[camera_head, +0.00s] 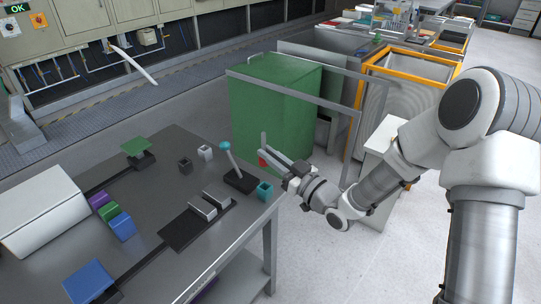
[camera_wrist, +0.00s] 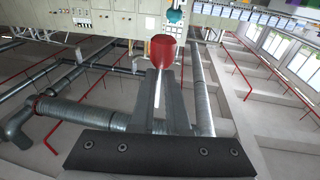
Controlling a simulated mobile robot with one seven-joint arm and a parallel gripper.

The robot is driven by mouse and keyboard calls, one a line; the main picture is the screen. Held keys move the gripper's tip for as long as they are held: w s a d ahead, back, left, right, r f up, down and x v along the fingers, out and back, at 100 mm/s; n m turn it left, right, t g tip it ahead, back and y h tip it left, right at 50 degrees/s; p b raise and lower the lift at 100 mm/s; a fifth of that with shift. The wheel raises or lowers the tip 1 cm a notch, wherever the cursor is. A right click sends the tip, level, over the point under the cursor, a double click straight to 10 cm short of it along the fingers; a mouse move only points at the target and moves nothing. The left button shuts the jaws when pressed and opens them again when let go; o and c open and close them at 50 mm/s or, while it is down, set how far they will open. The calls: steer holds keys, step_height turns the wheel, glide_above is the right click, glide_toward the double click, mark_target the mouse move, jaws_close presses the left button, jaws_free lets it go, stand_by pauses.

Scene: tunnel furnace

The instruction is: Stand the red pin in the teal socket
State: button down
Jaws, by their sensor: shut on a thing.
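My gripper (camera_head: 266,150) is at the table's right edge, shut on the red pin (camera_head: 262,161). The teal socket (camera_head: 264,191) is a small open-topped block at the right edge of the table, upright. The pin is above the socket in the head view and apart from it. How far above cannot be told.
A lever with a teal knob (camera_head: 224,145) on a black base stands just left of the socket. Grey (camera_head: 206,152) and black (camera_head: 185,166) small blocks stand behind it. A dark tray (camera_head: 185,230) with light bars lies in front. A green bin (camera_head: 272,105) stands beyond the table (camera_head: 150,270).

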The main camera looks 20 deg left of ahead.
step_height(320, 180, down, 10)
steer(key=b, duration=0.6)
steer(key=shift+r+b, duration=0.1)
steer(key=shift+b, duration=0.3)
steer(key=shift+s+d+f+b, duration=0.15)
steer(key=shift+f+b, duration=0.15)
steer(key=shift+f, duration=0.15)
steer(key=c, duration=0.8)
jaws_free()
steer(key=shift+d, duration=0.1)
steer(key=shift+s+d+f, duration=0.1)
steer(key=shift+d+f, duration=0.05)
steer(key=shift+f, duration=0.05)
steer(key=v, duration=0.5)
steer(key=r+p+v, duration=0.1)
steer(key=v, duration=0.5)
steer(key=p+v, duration=0.1)
steer(key=v, duration=0.4)
steer(key=shift+s+d+r, duration=0.15)
steer(key=shift+d, duration=0.05)
